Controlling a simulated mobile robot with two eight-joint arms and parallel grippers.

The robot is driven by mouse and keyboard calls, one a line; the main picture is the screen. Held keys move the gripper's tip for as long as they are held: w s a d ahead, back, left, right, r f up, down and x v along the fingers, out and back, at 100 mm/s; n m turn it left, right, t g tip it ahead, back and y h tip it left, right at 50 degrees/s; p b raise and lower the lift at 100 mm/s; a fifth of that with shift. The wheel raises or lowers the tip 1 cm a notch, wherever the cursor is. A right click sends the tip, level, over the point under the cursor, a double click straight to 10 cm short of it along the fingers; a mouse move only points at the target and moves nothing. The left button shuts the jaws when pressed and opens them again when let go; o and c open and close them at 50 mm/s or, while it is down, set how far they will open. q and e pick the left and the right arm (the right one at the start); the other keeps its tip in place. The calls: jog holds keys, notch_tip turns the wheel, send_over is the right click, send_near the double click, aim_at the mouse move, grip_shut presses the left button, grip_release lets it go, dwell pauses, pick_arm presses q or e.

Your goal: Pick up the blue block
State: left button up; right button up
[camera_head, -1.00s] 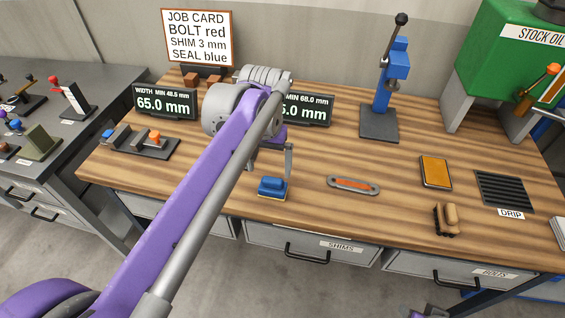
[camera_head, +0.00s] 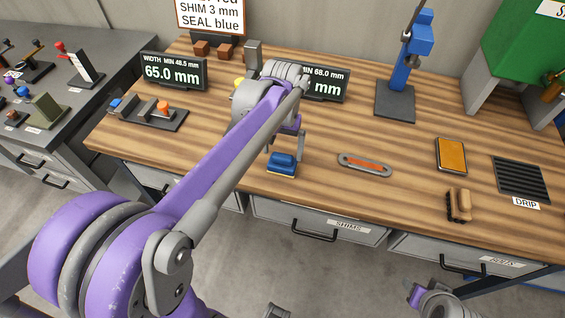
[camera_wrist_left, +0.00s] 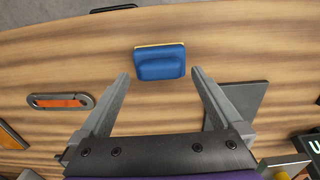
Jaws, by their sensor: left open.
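The blue block (camera_head: 283,162) has a raised grip on top and a thin yellow layer at its base. It sits on the wooden workbench near the front edge. It also shows in the left wrist view (camera_wrist_left: 160,62), upper middle. My left gripper (camera_head: 287,147) is just behind and above the block in the head view, partly hidden by its own arm. In the left wrist view the gripper (camera_wrist_left: 160,75) is open and empty. Its two fingers point toward the block's left and right sides, with gaps to both. My right gripper is not in view.
A grey slotted piece with an orange strip (camera_head: 365,165) lies right of the block. Further right are a yellow pad (camera_head: 451,155), a tan brush-like object (camera_head: 460,204) and a drip grate (camera_head: 522,180). A blue press (camera_head: 402,75) stands behind. Bench around the block is clear.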

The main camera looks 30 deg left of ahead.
pick_arm(q)
jog(key=shift+f, duration=0.8)
grip_shut()
